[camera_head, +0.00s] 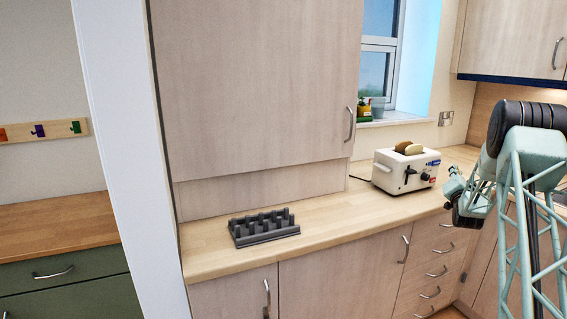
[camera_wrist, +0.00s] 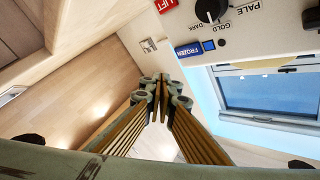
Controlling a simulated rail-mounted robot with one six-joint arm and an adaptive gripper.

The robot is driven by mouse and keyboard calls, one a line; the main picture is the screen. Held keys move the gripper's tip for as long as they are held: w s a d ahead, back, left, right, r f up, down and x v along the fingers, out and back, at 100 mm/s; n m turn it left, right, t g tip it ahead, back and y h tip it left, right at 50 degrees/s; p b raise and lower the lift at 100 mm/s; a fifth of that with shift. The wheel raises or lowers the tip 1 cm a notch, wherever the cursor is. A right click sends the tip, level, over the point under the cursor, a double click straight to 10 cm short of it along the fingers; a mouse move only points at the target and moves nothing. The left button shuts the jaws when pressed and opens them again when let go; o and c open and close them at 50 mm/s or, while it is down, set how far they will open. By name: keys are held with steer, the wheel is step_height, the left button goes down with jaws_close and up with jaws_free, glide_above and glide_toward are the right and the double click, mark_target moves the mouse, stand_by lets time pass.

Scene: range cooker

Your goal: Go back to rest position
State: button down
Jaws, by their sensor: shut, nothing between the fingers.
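My gripper (camera_wrist: 162,86) shows in the wrist view with its two fingers together and nothing between them. In the head view my gripper (camera_head: 453,183) is at the right, beside the front of the toaster, with a small gap between them in the picture. The white toaster (camera_head: 396,174) stands upright on the counter with a brown slice and a paler slice sticking out of its top. Its control panel (camera_wrist: 240,32) shows upside down and close at the top of the wrist view, apart from the fingertips.
A grey pegged rack (camera_head: 263,230) sits on the wooden counter (camera_head: 335,216) left of the toaster. A tall cabinet (camera_head: 255,90) stands behind the rack, and a wall cabinet (camera_head: 512,38) hangs at upper right. Drawers (camera_head: 432,262) lie below. The counter between rack and toaster is clear.

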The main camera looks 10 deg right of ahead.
steer(key=s+a+r+n+g+y, duration=0.1)
steer(key=a+r+n+y, duration=0.1)
steer(key=a+r, duration=0.65)
steer(key=s+a+r+n+g+y, duration=0.15)
steer(key=a+r, duration=0.35)
steer(key=a, duration=0.7)
steer(key=s+a+r+n+g+y, duration=0.1)
steer(key=s+a+r+g, duration=0.15)
steer(key=s+a, duration=0.65)
steer(key=s+a+r+n+g+y, duration=0.15)
steer(key=s+a+r, duration=0.25)
steer(key=s+a, duration=0.5)
steer(key=s+a+f+n+g+y, duration=0.1)
steer(key=s+a+n+g, duration=0.1)
steer(key=s+a, duration=0.85)
steer(key=s+a+f+n+g+y, duration=0.15)
steer(key=s+a, duration=0.35)
steer(key=s, duration=1.1)
steer(key=s+a+f+n+g+y, duration=0.1)
steer(key=s+a+n, duration=0.1)
steer(key=s+a, duration=0.85)
steer(key=s+f+n+g, duration=0.1)
steer(key=s+f, duration=0.1)
steer(key=s, duration=0.7)
steer(key=s+a+f+g, duration=0.1)
steer(key=s+f, duration=0.1)
steer(key=s, duration=0.7)
steer(key=shift+s+f+n+p, duration=0.15)
steer(key=shift+s+n+p, duration=0.2)
steer(key=shift+s, duration=0.05)
